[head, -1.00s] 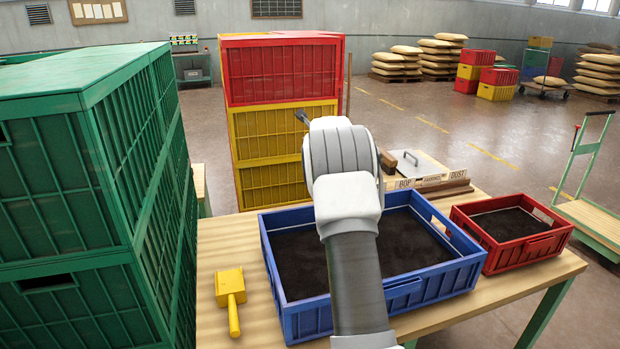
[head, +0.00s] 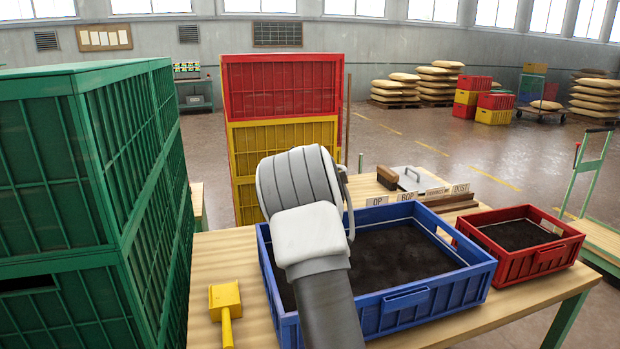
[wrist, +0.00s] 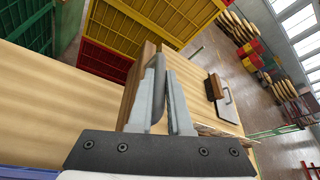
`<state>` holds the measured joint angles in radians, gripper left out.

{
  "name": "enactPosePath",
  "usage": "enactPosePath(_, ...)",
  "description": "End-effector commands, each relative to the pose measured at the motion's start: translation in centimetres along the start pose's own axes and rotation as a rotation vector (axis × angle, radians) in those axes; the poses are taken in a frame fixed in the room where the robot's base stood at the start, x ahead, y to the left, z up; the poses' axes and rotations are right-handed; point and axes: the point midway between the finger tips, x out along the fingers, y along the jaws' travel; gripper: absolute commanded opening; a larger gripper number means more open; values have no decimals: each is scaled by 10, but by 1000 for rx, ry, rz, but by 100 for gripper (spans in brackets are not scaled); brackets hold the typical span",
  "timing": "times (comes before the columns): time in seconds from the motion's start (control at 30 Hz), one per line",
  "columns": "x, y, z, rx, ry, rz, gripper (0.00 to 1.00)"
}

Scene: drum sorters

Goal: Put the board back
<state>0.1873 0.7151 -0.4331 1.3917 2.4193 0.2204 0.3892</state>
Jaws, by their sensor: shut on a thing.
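My gripper (wrist: 161,70) is shut on a grey loop handle in the wrist view. Behind the handle is a brown wooden surface, which looks like the board (wrist: 138,88); it is seen at a steep angle, so its full shape is unclear. In the head view my wrist stands over the left rear of the blue crate and hides most of the held thing and the fingertips. I cannot tell whether the board touches the table (head: 225,258).
The blue crate (head: 405,300) and red crate (head: 550,262) hold dark material. A yellow scoop (head: 225,302) lies at the left. A brown block (head: 387,178), a metal plate with handle (head: 412,180) and label cards stand behind. Green crates (head: 100,150) rise at the left.

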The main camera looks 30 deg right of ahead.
Motion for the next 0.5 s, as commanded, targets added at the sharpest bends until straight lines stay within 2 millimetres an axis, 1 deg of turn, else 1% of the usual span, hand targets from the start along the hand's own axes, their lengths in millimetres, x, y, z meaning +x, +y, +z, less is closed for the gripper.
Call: enactPosePath(0.5,3,4,-7,1,-2,-1,0)
